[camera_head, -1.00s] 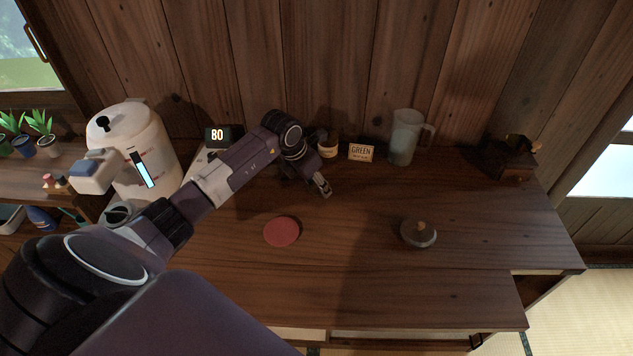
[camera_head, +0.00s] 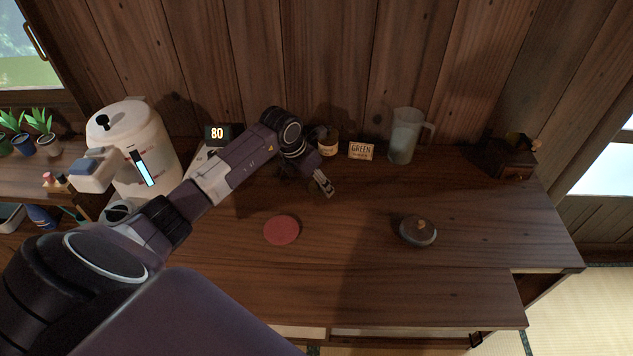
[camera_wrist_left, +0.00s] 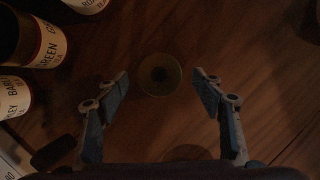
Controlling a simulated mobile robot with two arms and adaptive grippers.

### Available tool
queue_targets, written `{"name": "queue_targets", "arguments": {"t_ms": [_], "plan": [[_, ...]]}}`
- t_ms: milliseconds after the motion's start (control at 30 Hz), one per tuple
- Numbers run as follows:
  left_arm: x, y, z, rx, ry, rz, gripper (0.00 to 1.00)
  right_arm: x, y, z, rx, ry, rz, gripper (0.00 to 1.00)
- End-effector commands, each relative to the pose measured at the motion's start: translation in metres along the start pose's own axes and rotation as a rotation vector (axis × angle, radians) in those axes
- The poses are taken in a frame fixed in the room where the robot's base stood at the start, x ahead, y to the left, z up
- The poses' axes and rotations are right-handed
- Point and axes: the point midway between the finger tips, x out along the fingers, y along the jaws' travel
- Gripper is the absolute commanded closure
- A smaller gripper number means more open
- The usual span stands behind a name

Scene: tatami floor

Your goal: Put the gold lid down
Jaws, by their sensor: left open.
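In the left wrist view a small round lid (camera_wrist_left: 159,75) with a dark centre, dull gold in the dim light, lies on the dark wooden counter. It appears between and just beyond my left fingertips, with clear gaps on both sides. My left gripper (camera_wrist_left: 160,88) is open and holds nothing. In the head view the left gripper (camera_head: 323,185) is low over the counter, in front of the canisters; I cannot make out the gold lid there. My right gripper is in neither view.
Labelled tea canisters (camera_wrist_left: 48,45) stand close left of the left gripper. A white dispenser (camera_head: 140,145) stands left.

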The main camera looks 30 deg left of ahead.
Motion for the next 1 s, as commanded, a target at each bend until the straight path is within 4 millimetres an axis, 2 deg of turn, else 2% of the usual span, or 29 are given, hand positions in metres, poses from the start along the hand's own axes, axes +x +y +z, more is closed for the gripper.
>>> {"name": "queue_targets", "arguments": {"t_ms": [300, 500, 700, 1000], "plan": [[-0.064, 0.002, -0.001, 0.003, -0.002, 0.006, 0.39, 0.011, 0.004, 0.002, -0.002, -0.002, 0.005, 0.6], [-0.098, 0.001, 0.0, 0.002, -0.002, 0.004, 0.39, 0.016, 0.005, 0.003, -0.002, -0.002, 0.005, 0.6], [-0.112, 0.0, -0.001, 0.001, 0.0, 0.002, 0.39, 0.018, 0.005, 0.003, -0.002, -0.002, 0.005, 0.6], [-0.113, 0.0, -0.001, 0.001, 0.001, 0.002, 0.39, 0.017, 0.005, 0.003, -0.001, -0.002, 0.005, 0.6]]}}
